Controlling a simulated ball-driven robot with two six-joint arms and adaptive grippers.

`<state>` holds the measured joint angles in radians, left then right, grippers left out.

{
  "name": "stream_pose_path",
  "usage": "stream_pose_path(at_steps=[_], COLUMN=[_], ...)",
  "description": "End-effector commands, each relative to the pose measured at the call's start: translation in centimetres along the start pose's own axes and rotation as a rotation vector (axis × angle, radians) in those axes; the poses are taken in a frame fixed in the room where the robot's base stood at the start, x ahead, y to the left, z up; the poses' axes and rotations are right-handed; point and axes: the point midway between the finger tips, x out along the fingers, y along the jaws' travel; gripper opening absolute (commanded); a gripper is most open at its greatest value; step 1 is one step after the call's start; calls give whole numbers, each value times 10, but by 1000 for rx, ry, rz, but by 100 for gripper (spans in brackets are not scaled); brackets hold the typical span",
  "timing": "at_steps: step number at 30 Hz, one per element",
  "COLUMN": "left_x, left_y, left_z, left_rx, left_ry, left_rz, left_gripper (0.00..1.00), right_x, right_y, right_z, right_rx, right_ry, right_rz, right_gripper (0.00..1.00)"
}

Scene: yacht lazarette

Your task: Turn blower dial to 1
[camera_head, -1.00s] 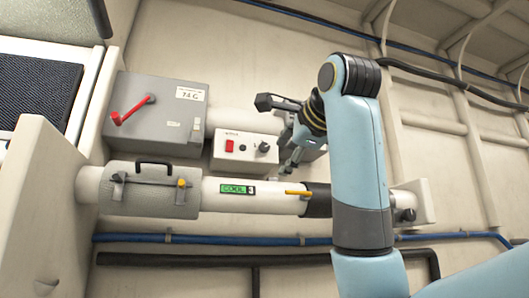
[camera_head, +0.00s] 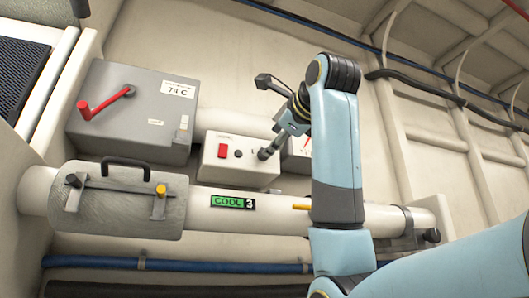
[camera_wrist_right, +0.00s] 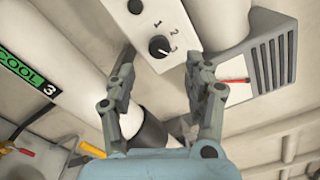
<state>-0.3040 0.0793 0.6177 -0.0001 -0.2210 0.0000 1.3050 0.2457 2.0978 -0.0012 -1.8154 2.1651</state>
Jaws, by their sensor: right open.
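The blower's white control box (camera_head: 240,172) carries a red rocker switch (camera_head: 222,151) and a small black knob (camera_head: 238,154). In the right wrist view its black dial (camera_wrist_right: 159,46) shows with a pale pointer mark and the numbers 1, 2 and 3 printed beside it. I cannot read surely which number the pointer faces. My right gripper (camera_wrist_right: 161,62) is open, its fingers spread to either side of the dial with nothing between them. In the head view the gripper (camera_head: 265,153) is at the box's right part and hides the dial. My left gripper is out of view.
A grey box with a red lever (camera_head: 107,103) and a label reading 74 C stands at left. Below runs a white pipe (camera_head: 283,216) with a green COOL 3 display (camera_head: 233,202) and yellow handle (camera_head: 301,207). A louvred grey box (camera_wrist_right: 262,60) lies close right of the gripper.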

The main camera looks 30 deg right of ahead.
Motion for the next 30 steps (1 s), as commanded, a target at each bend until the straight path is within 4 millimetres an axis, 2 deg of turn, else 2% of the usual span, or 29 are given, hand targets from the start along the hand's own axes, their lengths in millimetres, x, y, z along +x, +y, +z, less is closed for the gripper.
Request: stream_pose_path(at_steps=[4,9,15,22,30], left_x=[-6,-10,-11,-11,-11], left_y=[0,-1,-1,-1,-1], left_z=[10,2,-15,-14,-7], left_rx=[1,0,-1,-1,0], left_ry=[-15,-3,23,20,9], left_rz=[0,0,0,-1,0], left_gripper=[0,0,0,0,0], right_x=[31,57,70,70,70], right_y=[0,0,0,0,0], right_z=[0,0,0,0,0], right_rx=[0,0,-1,-1,-1], right_ry=[2,1,-1,-1,-1], right_rz=[4,3,0,0,0], right_gripper=[53,53,53,53,19])
